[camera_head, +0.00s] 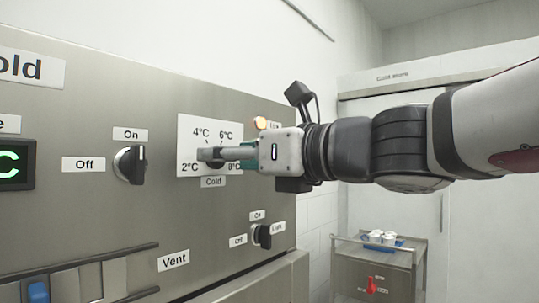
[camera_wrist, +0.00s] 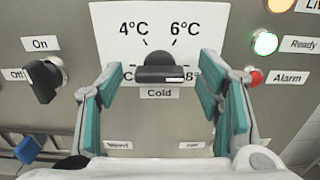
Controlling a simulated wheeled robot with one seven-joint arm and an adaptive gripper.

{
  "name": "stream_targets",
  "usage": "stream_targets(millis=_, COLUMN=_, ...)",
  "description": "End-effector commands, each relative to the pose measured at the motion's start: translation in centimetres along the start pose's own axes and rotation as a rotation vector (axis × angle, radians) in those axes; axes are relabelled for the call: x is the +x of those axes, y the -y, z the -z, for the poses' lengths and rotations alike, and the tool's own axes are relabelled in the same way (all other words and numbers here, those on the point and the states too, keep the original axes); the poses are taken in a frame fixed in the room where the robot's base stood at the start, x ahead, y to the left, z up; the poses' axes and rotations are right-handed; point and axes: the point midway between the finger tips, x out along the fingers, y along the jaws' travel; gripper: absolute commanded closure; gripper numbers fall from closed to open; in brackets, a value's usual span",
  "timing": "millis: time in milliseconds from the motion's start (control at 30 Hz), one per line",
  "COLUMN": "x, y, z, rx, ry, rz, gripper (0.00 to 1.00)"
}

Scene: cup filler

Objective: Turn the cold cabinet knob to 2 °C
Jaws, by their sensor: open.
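The black cold cabinet knob (camera_wrist: 160,68) sits on a white dial plate marked 4°C and 6°C above and 8°C at lower right, over a "Cold" label. The 2°C mark (camera_head: 189,167) shows at lower left in the head view. The knob's grip bar looks about level in the wrist view; which mark it points to I cannot tell. My gripper (camera_wrist: 158,82) is open, with one teal finger on each side of the knob and a gap to it on both sides. In the head view my gripper (camera_head: 228,154) reaches the dial from the right and partly hides the knob.
An On/Off knob (camera_head: 130,164) is left of the dial, and a light knob (camera_head: 262,236) is below right. The wrist view shows a green Ready lamp (camera_wrist: 265,43) and a red Alarm lamp (camera_wrist: 254,77) near the right finger. A cart (camera_head: 380,262) stands at the right.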

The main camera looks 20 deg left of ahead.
Motion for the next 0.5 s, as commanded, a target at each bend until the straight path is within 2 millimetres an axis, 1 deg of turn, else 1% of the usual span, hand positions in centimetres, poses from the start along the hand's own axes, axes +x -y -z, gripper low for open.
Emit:
stream_targets(millis=33, x=0.39, y=-0.03, z=-0.01, rx=0.0, ry=0.0, rz=-0.001, gripper=0.4)
stream_targets(millis=133, x=0.74, y=-0.05, z=-0.03, rx=-0.001, ry=0.0, rz=0.0, gripper=0.4)
stream_targets(millis=400, x=0.81, y=-0.03, z=-0.01, rx=-0.001, ry=0.0, rz=0.0, gripper=0.4)
stream_targets(millis=467, x=0.81, y=-0.03, z=-0.01, rx=-0.001, ry=0.0, rz=0.0, gripper=0.54)
stream_targets(millis=500, x=0.8, y=-0.03, z=-0.01, rx=-0.001, ry=0.0, rz=0.0, gripper=0.63)
